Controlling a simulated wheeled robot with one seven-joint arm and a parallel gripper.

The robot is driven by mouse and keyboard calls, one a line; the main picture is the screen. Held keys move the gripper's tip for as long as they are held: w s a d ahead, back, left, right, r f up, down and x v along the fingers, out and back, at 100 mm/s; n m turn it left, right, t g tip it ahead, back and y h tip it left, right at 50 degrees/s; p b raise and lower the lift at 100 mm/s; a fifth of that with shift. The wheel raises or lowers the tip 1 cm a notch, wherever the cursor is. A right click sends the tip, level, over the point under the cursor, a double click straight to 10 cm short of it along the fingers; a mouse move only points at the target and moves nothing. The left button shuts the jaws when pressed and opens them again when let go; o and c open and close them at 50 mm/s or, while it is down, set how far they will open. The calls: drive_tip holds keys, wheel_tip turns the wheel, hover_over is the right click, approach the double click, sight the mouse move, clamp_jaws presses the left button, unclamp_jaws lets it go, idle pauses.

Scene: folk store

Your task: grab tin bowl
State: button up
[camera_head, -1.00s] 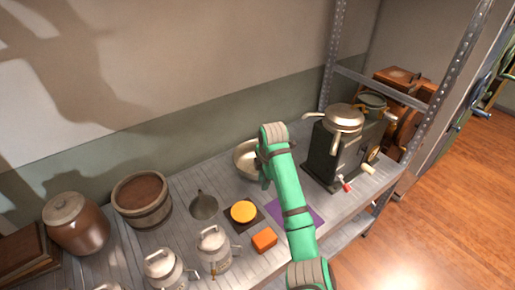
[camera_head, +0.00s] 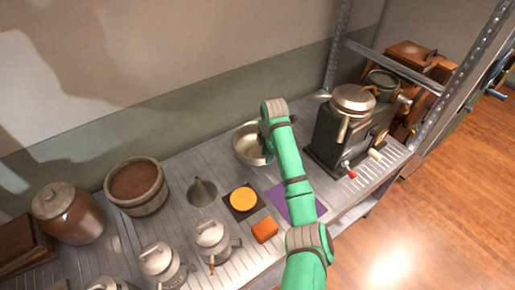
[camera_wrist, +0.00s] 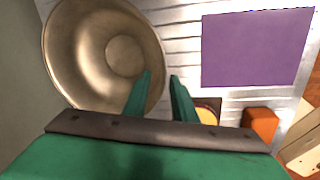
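The tin bowl (camera_head: 243,147) is a shiny, wide metal bowl on the slatted shelf, partly hidden behind my arm. In the wrist view the bowl (camera_wrist: 75,50) fills the upper left, its inside facing the camera. My gripper (camera_wrist: 162,76) is open, with its two green fingers apart. The left finger overlaps the bowl's inside and the right finger lies just outside its right rim, so the rim passes between them. I cannot tell whether either finger touches the bowl. In the head view the fingertips are hidden by the arm.
A purple mat (camera_head: 297,204), an orange block (camera_head: 265,229), a yellow disc (camera_head: 243,199) and a funnel (camera_head: 201,193) lie nearby. A dark machine (camera_head: 340,145) with a kettle (camera_head: 353,98) stands right. A wooden bucket (camera_head: 136,187) and metal jugs (camera_head: 211,240) stand left.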

drive_tip(key=shift+w+a+f, duration=0.15)
drive_tip(key=shift+f, duration=0.95)
drive_tip(key=shift+w+a+f, duration=0.1)
drive_tip(key=shift+f, duration=0.95)
clamp_jaws()
drive_tip(key=shift+r, duration=0.1)
